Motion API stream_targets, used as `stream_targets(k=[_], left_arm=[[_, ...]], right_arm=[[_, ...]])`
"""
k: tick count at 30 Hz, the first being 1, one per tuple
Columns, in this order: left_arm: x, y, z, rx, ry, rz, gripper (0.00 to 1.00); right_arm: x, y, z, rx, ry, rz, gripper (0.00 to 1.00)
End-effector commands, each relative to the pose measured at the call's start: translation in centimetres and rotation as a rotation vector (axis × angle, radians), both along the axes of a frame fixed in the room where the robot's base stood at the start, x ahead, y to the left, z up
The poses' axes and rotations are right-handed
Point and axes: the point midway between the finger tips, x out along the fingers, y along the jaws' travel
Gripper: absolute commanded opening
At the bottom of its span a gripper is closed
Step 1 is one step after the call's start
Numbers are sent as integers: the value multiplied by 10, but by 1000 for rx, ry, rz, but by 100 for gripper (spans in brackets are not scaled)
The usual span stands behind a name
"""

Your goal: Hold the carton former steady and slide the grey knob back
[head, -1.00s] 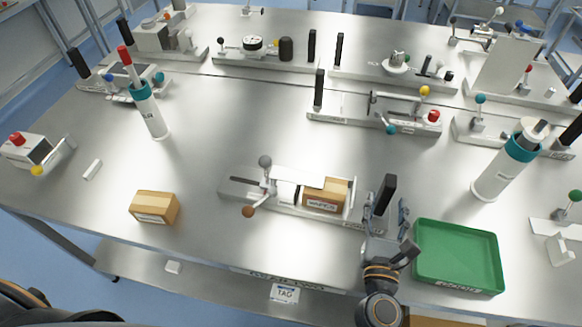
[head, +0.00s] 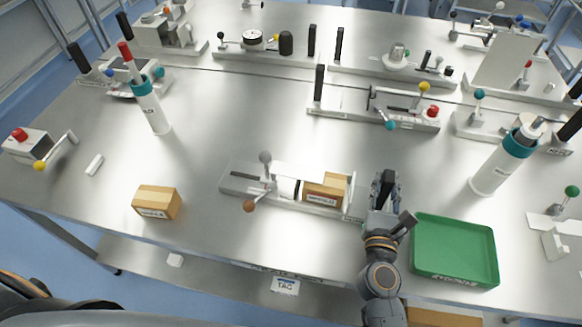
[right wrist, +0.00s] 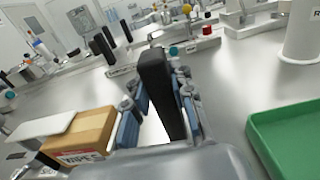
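The carton former (head: 240,184) is a low grey-white fixture at the table's front middle. Its grey knob (head: 265,157) stands on a short stem toward the left, with a brown knob (head: 249,206) on a lever in front. A brown carton (head: 325,189) sits in it, partly under a white plate; it also shows in the right wrist view (right wrist: 92,135). A black upright handle (right wrist: 157,85) stands at its right end. My right gripper (head: 385,182) is around this handle, one finger each side; a gap shows at the left finger, so it looks open. My left gripper is out of view.
A green tray (head: 455,284) lies close right of my right arm. A loose brown carton (head: 157,201) stands to the left. White cylinders with teal bands (head: 152,112) (head: 492,175) stand left and right. Other fixtures line the back. The table left of the former is mostly clear.

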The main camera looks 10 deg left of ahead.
Motion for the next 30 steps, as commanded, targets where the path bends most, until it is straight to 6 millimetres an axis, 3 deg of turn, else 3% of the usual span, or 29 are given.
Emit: stream_targets(k=[17, 30], left_arm=[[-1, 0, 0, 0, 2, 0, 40], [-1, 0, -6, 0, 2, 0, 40]], right_arm=[[1, 0, 4, 10, -7, 1, 0], [0, 0, -4, 4, -3, 0, 0]])
